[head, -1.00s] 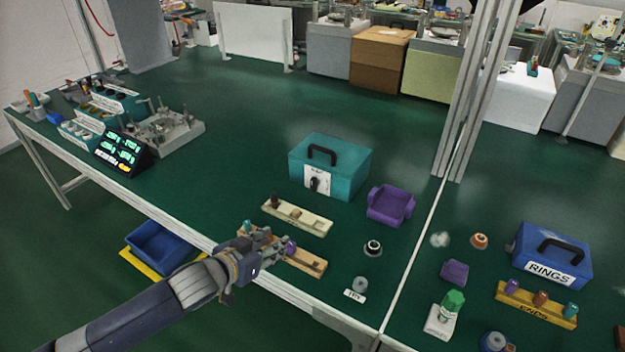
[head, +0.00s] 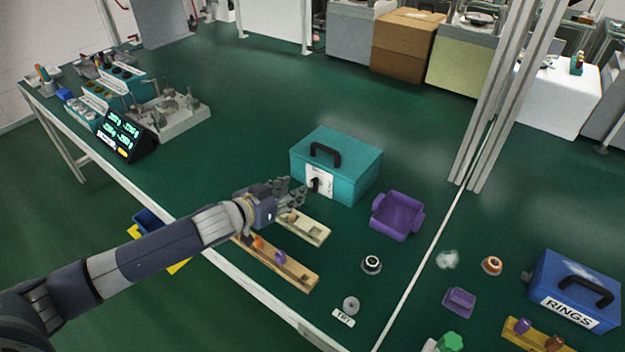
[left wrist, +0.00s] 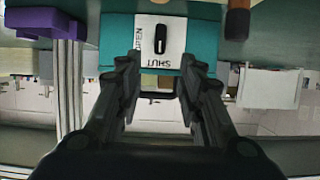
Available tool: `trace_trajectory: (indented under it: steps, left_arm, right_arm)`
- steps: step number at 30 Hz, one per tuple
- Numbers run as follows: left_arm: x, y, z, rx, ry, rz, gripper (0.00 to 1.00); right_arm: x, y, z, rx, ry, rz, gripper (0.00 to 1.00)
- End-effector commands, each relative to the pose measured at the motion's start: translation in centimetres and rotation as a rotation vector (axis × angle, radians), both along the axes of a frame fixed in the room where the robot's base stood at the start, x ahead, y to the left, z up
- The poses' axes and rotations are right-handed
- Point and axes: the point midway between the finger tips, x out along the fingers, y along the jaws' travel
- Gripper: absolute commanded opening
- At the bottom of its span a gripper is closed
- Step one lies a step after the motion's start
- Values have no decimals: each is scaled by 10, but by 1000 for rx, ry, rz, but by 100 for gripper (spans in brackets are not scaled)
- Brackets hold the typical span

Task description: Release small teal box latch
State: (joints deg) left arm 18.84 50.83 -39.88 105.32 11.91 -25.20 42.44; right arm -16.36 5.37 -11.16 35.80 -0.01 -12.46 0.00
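The small teal box (head: 352,176) stands on the green bench with its lid down and a black handle on top. Its front has a white latch plate (head: 318,181) with a black knob. In the left wrist view the latch knob (left wrist: 160,40) sits between the words OPEN and SHUT, its long side in line with the plate's long side. My left gripper (head: 296,190) is just in front of the plate. In the left wrist view its fingers (left wrist: 157,82) are apart with nothing between them, and do not appear to touch the knob. My right gripper is not in view.
A cream block (head: 314,232) lies close under my left gripper, and a wooden rack (head: 298,274) lies nearer the bench edge. A purple bin (head: 398,215) stands right of the teal box. A blue RINGS box (head: 572,290) is farther right.

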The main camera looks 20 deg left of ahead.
Motion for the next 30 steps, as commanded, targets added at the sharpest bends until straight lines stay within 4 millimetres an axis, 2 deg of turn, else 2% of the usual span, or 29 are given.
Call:
trace_trajectory:
  steps: [3,8,12,19,30]
  left_arm:
    - [19,-7,-6,-2,-3,0,35]
    - [42,-15,-16,-1,-3,0,35]
    - [58,-22,-24,1,-2,-2,35]
    - [74,-28,-32,0,-1,-1,35]
    - [77,-29,-34,1,-1,-2,35]
  right_arm:
    - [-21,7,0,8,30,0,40]
    - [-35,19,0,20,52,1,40]
    - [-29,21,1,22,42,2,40]
    - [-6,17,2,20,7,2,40]
    - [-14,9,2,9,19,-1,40]
